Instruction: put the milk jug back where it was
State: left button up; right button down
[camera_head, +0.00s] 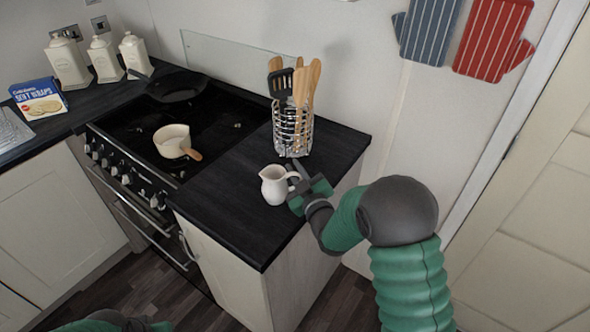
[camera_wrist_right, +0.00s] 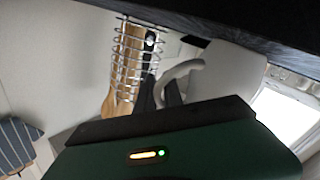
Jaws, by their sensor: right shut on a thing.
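The white milk jug (camera_head: 274,187) is upright at the front right part of the black worktop, with its handle to the right. It is on the worktop or very close above it; I cannot tell which. My right gripper (camera_head: 299,182) is shut on the jug's handle from the right. In the right wrist view, the pale jug (camera_wrist_right: 232,72) appears upside down, and its curved handle (camera_wrist_right: 180,74) runs to the dark fingers. My left arm shows only partly at the bottom left edge of the head view, and its jaws cannot be made out.
A wire utensil holder (camera_head: 292,130) with wooden spoons and a black spatula stands behind the jug. A white saucepan (camera_head: 174,141) and a dark frying pan (camera_head: 178,86) are on the hob at left. The worktop left of the jug is clear.

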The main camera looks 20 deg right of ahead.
jog(key=c, duration=1.9)
grip_release()
jog(key=shift+s+f, duration=0.1)
jog(key=shift+s, duration=0.05)
jog(key=o, duration=0.4)
jog(key=s, duration=0.8)
jog(key=s+b, duration=0.1)
jog(key=s, duration=0.3)
jog(key=shift+d+r, duration=0.2)
jog(key=shift+d, duration=0.2)
